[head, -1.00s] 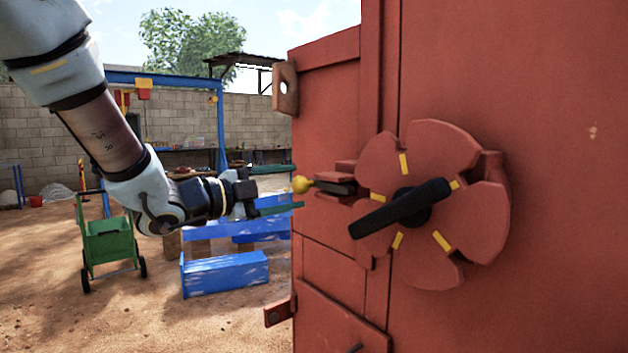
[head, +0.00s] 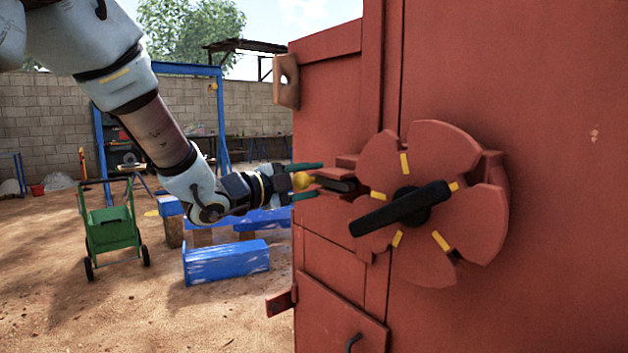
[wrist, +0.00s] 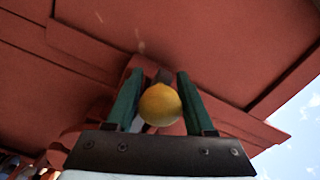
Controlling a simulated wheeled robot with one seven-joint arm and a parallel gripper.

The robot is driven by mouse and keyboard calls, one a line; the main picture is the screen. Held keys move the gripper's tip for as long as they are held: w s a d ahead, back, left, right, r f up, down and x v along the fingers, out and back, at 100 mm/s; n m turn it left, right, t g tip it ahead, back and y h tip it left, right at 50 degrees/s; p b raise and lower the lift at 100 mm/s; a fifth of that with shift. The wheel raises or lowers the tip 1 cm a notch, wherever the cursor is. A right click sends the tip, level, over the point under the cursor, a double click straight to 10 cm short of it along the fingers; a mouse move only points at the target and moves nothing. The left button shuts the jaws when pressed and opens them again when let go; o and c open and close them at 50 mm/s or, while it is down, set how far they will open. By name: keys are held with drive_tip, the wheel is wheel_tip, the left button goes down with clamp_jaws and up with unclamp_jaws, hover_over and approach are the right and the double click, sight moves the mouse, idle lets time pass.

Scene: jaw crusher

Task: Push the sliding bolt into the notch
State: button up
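The sliding bolt (head: 334,184) is a dark bar with a yellow ball knob (head: 301,180) at its left end. It sits in a red bracket (head: 347,162) on the machine's side, beside a red notched disc (head: 440,150) with yellow marks and a black handle (head: 402,209). My gripper (head: 308,181) is open around the knob, one green finger above it and one below in the head view. In the wrist view the knob (wrist: 160,104) lies between the two fingers, with small gaps visible. Whether the bolt's tip touches a notch is hard to tell.
The red crusher body (head: 540,80) fills the right side. A red lug with a hole (head: 287,82) and a lower bracket (head: 281,302) stick out at its left edge. Blue beams (head: 226,262) and a green cart (head: 110,229) stand on the ground behind.

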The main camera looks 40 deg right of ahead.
clamp_jaws()
idle(1.0)
